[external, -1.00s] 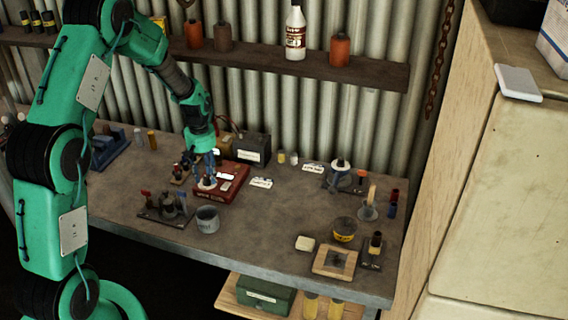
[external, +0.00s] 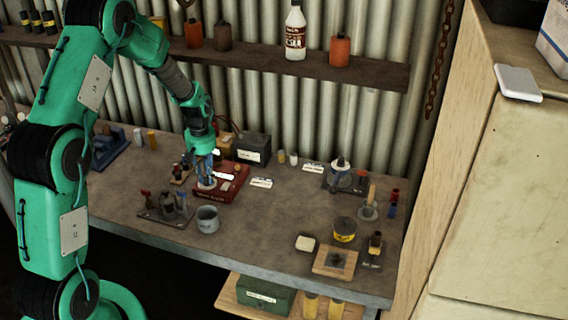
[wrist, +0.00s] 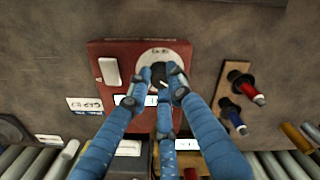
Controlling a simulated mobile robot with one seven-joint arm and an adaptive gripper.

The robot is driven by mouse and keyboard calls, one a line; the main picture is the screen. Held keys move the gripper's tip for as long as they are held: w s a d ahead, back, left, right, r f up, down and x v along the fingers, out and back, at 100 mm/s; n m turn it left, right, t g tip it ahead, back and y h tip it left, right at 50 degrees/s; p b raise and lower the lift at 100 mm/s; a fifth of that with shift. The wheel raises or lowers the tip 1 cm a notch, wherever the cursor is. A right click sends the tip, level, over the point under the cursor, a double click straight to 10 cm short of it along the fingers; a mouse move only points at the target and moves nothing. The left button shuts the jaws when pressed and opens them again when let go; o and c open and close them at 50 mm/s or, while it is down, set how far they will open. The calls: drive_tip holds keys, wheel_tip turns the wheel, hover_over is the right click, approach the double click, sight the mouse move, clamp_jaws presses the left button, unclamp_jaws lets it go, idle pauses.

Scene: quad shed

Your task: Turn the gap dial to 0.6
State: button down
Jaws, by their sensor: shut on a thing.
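The gap dial is a dark knob (wrist: 158,70) on a round white plate (wrist: 181,53), set on a red box (wrist: 98,46). My gripper (wrist: 157,82) has blue fingers, closed around the knob from above, and they hide most of it. The pointer and the scale figures are too small to read. A white block (wrist: 109,71) sits on the box beside the plate.
A grey cup (external: 208,219) stands in front of the box, with a small dark fixture (external: 165,208) to its left. A dark box (external: 252,149) stands behind. A wooden strip with red and blue plugs (wrist: 238,94) lies near my fingers. The bench centre is clear.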

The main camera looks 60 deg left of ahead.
sight(206, 176)
drive_tip(key=shift+m, duration=0.3)
drive_tip(key=m, duration=0.3)
drive_tip(key=shift+m, duration=2)
drive_tip(key=c, duration=1.6)
unclamp_jaws()
drive_tip(key=shift+o, duration=0.2)
drive_tip(key=shift+r, duration=0.1)
wheel_tip(206, 176, up, 12)
